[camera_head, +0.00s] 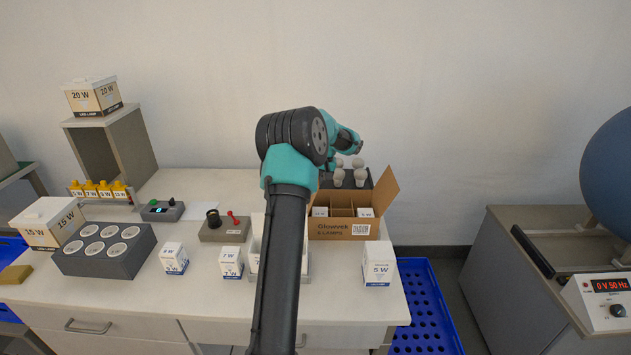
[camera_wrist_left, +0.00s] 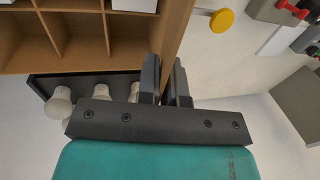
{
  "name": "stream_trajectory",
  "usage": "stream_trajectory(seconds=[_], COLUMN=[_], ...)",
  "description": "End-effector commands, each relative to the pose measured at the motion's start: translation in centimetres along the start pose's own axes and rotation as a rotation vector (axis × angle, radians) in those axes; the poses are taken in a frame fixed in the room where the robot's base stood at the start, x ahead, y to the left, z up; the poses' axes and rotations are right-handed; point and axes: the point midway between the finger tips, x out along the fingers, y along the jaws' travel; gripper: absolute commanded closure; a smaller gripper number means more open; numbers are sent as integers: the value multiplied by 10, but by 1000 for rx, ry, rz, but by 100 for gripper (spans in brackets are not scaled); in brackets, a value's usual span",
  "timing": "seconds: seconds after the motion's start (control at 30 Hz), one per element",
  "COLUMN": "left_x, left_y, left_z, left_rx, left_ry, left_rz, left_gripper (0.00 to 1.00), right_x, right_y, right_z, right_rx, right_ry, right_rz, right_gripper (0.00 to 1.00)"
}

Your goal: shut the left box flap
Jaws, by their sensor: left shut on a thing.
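The brown cardboard box (camera_head: 338,230) stands open on the bench's right part, with dividers and white cartons (camera_head: 365,212) inside. Its right flap (camera_head: 384,192) stands up and leans outward. Its left side is hidden behind my left arm in the head view. In the left wrist view, the left flap (camera_wrist_left: 176,38) runs as a narrow brown strip beside the box compartments (camera_wrist_left: 70,40). My left gripper (camera_wrist_left: 165,75) is shut on this flap, one finger on each side. Its fingertips are hidden in the head view. My right gripper is not in view.
Pale bulbs stand in a dark holder (camera_head: 370,179) behind the box. A 5 W carton (camera_head: 377,264) stands at the front right. A device with a red switch (camera_head: 222,229) is left of my arm. A blue crate (camera_head: 428,305) lies beside the bench.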

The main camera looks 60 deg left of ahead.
Motion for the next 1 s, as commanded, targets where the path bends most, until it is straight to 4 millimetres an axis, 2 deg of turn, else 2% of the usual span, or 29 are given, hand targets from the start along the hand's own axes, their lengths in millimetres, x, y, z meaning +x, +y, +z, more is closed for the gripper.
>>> stream_trajectory(seconds=[0.03,0.07,0.1,0.3,0.67,0.87,1.0], left_x=[1,1,1,1,-5,-29,-56], left_y=[4,4,4,2,1,1,2], left_z=[0,0,0,0,0,0,0], left_rx=[2,2,2,2,1,1,2], left_ry=[0,0,0,0,1,2,4], left_rz=[6,6,6,4,3,3,4], left_gripper=[100,92,88,71,71,71,71], right_x=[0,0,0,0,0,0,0], right_y=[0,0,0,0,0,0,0], right_z=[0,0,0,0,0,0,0], right_rx=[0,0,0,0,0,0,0], right_ry=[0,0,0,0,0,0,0], right_rz=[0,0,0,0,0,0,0], right_gripper=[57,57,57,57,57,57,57])
